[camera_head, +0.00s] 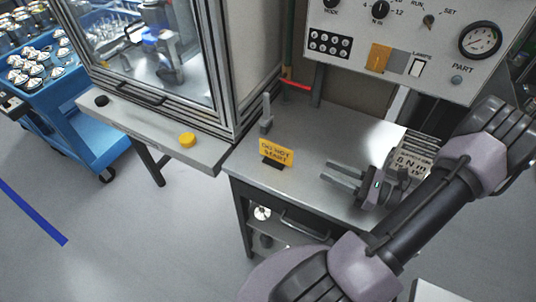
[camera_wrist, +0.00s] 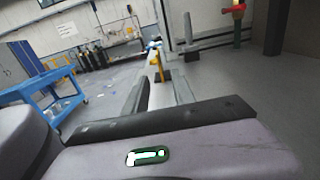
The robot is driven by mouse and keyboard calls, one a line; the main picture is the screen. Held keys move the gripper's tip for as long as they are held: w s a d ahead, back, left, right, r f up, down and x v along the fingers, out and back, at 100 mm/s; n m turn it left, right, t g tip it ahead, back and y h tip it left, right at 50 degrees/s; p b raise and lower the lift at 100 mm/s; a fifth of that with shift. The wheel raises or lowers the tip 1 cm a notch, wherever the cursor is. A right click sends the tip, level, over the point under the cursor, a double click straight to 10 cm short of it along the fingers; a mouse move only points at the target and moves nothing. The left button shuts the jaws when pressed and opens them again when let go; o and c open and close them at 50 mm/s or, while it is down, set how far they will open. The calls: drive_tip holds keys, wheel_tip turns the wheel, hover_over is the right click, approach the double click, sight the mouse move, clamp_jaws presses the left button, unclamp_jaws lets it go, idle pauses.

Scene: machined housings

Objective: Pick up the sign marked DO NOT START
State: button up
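The sign marked DO NOT START (camera_head: 276,151) is a small yellow plate with black letters. It stands on a dark foot near the left front edge of the grey bench top (camera_head: 315,135). My gripper (camera_head: 327,172) is to the right of the sign, low over the bench, with its two fingers spread and pointing left toward it. The fingers are apart from the sign, and nothing shows between them. In the wrist view, the spread fingers (camera_wrist: 160,88) show above my gripper's body. A small yellow patch lies beyond them; I cannot tell whether it is the sign.
A grey upright post (camera_head: 266,115) stands just behind the sign. A control panel (camera_head: 410,40) overhangs the bench's back. A lettered block (camera_head: 412,163) is beside my gripper. A yellow button (camera_head: 187,140) sits on the ledge left of the bench. A blue cart (camera_head: 80,110) stands far left.

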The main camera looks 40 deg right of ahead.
sight(276, 160)
drive_tip(key=b+x, duration=0.5)
drive_tip(key=x, duration=1.2)
drive_tip(key=shift+w+a+f, duration=0.1)
drive_tip(key=shift+w+a, duration=0.15)
drive_tip(key=shift+s, duration=0.1)
clamp_jaws()
